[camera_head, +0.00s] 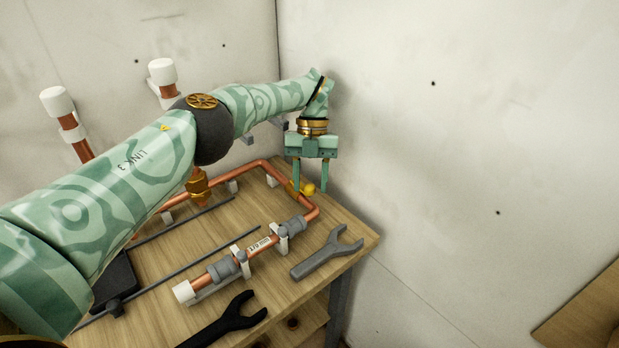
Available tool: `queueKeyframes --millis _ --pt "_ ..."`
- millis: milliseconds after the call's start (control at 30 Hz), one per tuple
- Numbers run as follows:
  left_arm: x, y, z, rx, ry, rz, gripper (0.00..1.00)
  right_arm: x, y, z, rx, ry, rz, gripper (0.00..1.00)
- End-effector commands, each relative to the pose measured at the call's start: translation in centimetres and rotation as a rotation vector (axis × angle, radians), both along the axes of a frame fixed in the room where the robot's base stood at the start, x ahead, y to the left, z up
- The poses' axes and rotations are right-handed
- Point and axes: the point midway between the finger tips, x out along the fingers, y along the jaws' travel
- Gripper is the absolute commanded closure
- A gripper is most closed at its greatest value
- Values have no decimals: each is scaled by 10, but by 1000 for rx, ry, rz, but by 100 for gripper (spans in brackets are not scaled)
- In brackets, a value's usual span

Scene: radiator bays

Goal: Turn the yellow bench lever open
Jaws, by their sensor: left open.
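The yellow bench lever (308,188) is a small yellow piece on the copper pipe (272,172) near the far right corner of the wooden bench (345,233). My left gripper (310,188) points down over that corner, with its two green fingers apart. The yellow lever shows between and just behind the fingertips. I cannot tell whether the fingers touch it. The lever's exact angle is partly hidden by the fingers. My right gripper is not in view.
A grey open-ended wrench (325,253) and a black wrench (230,320) lie on the bench's near side. A grey-jointed pipe section (258,246) runs between them and the lever. White walls (450,120) stand close behind and to the right.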

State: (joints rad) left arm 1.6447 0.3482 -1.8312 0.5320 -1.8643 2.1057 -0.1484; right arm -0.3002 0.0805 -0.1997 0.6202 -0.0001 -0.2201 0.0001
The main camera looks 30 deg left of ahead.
Motion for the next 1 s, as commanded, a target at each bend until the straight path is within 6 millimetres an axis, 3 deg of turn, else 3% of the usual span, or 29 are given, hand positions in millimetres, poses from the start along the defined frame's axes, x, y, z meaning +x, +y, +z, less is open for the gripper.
queueKeyframes --millis 167,300,500,800,1000 --pt "1 0 29 0 -5 0 57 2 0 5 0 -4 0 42" --pt "-17 -7 64 -1 -7 -5 57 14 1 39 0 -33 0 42" --pt "-49 -21 103 -2 -8 -4 57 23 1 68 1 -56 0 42" --pt "-101 -46 119 -2 -2 -2 57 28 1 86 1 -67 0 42" --pt "-122 -56 127 -1 -1 -1 57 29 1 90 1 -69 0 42"
